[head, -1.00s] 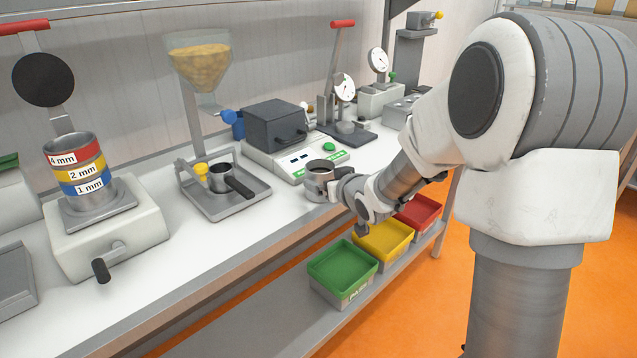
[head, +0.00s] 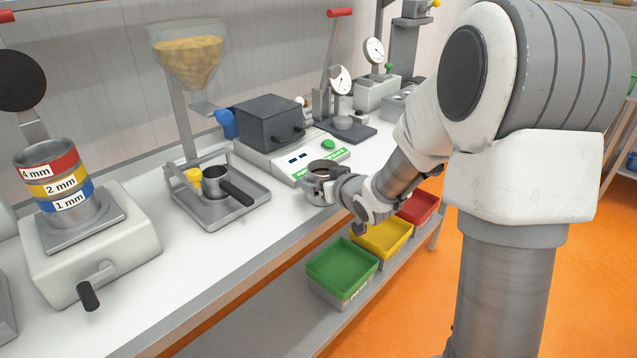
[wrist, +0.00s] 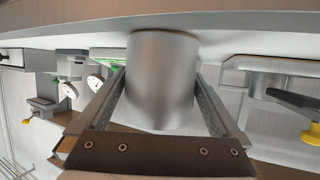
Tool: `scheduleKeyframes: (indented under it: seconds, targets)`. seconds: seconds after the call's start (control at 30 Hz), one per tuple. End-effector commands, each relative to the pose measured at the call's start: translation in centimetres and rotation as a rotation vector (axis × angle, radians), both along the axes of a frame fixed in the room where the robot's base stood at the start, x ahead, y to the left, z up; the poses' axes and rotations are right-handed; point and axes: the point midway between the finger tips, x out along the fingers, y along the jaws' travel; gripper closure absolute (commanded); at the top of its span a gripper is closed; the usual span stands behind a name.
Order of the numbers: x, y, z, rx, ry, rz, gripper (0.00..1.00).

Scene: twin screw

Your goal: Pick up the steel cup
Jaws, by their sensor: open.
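The steel cup (head: 321,168) stands upright on the white bench, near the front edge, in front of the balance. My gripper (head: 328,185) reaches it from the right, with its fingers at the cup's sides. In the wrist view, the cup (wrist: 162,85) is a plain grey cylinder filling the middle. My open gripper (wrist: 160,98) has one finger on each side of it. Small gaps seem to show beside the cup, but contact near the tips is hard to tell. My gripper hides part of the cup in the head view.
The balance (head: 312,165) with a dark box stands close behind the cup. A metal tray (head: 232,208) with a black-handled holder lies to the left. Green (head: 342,268), yellow (head: 382,238) and red (head: 418,207) bins sit on a lower shelf. Bare bench lies front left.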

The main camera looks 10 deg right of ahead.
Motion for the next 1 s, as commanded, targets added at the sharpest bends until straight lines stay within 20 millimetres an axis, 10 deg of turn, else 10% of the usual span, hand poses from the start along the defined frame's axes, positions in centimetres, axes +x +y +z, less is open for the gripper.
scheduleKeyframes:
  seconds: [0.23, 0.67, 1.0]
  targets:
    - [-0.02, -0.04, -0.01, 0.000, 0.000, 0.000, 0.04]
    - [0.00, -0.02, 0.00, 0.000, 0.000, 0.000, 0.81]
    - [0.02, -0.02, 0.64, 0.000, -0.003, 0.000, 0.81]
